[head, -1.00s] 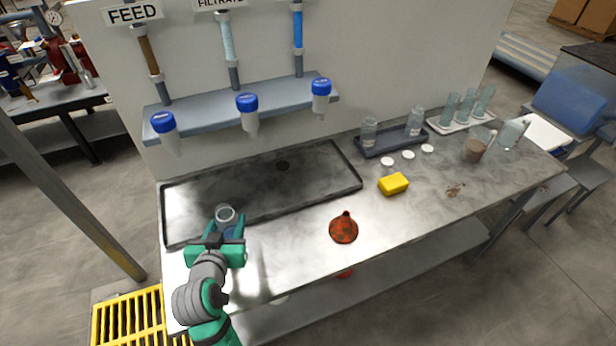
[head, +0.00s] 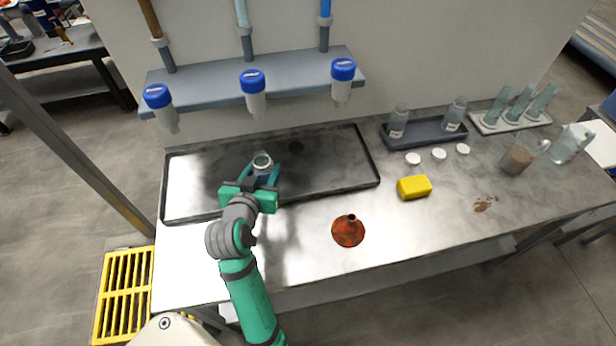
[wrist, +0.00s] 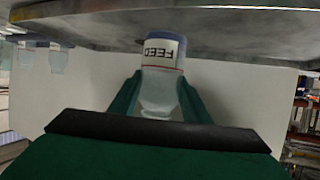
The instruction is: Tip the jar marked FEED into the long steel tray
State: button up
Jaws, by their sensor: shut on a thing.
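My gripper (head: 256,184) is shut on a clear jar (head: 262,162), with a finger on either side. In the head view the jar's open round mouth faces up, so it looks about upright. It is over the front middle part of the long steel tray (head: 190,213). In the wrist view the jar (wrist: 160,60) sits between the green fingers (wrist: 158,95), and its white label reads FEED upside down in the picture. I cannot make out its contents or the exact gap between jar and tray.
Blue-capped bottles (head: 253,88) hang from a wall shelf (head: 205,92) behind the tray. Farther right are white lids (head: 439,153), a dark tray of jars (head: 425,133) and a beaker (head: 517,158).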

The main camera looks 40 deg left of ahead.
jog(key=shift+w+d+f, duration=0.1)
jog(key=shift+d+f, duration=0.05)
jog(key=shift+w+d+f+m+g+y, duration=0.2)
jog(key=shift+f+m+g+y, duration=0.15)
jog(key=shift+m+g, duration=0.2)
jog(key=shift+w+d+m+g+y, duration=0.35)
jog(key=shift+w+d+m+g, duration=0.15)
jog(key=shift+m+g, duration=0.4)
jog(key=shift+w+d+f+m+g+y, duration=0.1)
jog(key=shift+w+d+m+g+y, duration=0.25)
jog(key=shift+w+m+g+y, duration=0.3)
jog(key=shift+s+a+f+m+g+y, duration=0.15)
jog(key=shift+f+m+g+y, duration=0.2)
jog(key=shift+m, duration=0.25)
jog(key=shift+s+d+f+m+g+y, duration=0.1)
jog(key=shift+f+m+g+y, duration=0.2)
jog(key=shift+m, duration=0.3)
jog(key=shift+a+f+m+g+y, duration=0.1)
jog(key=shift+f+m+g+y, duration=0.5)
jog(key=shift+m+g, duration=0.25)
jog(key=shift+w+d+f+m+y+p, duration=0.15)
jog(key=shift+w+d+m+y+p, duration=0.2)
jog(key=shift+w+m, duration=0.1)
jog(key=shift+r+m+g+y, duration=0.2)
jog(key=shift+m+g+y, duration=0.05)
jog(key=shift+m+g, duration=0.05)
jog(key=shift+d, duration=0.1)
